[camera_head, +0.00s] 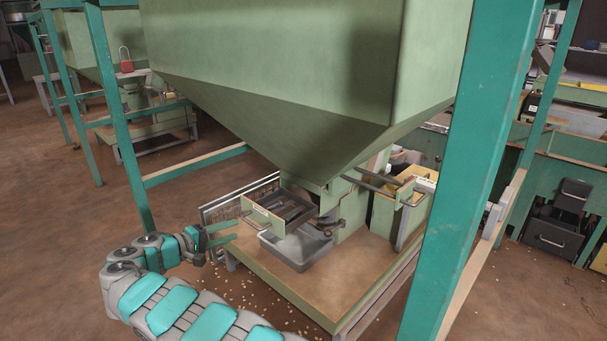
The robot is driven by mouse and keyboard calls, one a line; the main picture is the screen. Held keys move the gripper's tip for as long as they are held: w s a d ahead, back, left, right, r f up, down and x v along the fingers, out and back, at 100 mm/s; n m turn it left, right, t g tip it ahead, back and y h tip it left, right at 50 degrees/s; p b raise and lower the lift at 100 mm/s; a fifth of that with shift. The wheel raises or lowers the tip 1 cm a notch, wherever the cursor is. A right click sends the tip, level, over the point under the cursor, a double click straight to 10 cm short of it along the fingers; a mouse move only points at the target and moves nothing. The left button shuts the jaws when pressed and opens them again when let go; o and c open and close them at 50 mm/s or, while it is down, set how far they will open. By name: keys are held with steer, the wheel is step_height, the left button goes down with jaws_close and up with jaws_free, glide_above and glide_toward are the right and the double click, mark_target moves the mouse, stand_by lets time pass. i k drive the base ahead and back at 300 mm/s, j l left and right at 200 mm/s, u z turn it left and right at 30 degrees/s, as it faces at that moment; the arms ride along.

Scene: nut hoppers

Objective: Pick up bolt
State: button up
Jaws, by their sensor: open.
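My gripper (232,233) is at the lower left, at the end of my grey and teal arm. Its two teal fingers are apart, with nothing visible between them. In the picture the fingertips end just left of the drawer front; I cannot tell the gap in depth. I cannot make out a bolt anywhere; it may be too small to see or hidden.
A grey tray (296,247) sits below the drawer on a low wooden platform (335,290). A large green hopper (290,70) hangs above. A teal post (465,170) stands at right, another (122,120) at left. Nuts litter the floor.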

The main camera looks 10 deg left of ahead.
mark_target(287, 221)
steer(key=k+j, duration=0.2)
steer(key=j, duration=0.2)
steer(key=k+j, duration=0.2)
steer(key=j, duration=0.2)
steer(key=k+j, duration=0.2)
steer(key=j, duration=0.2)
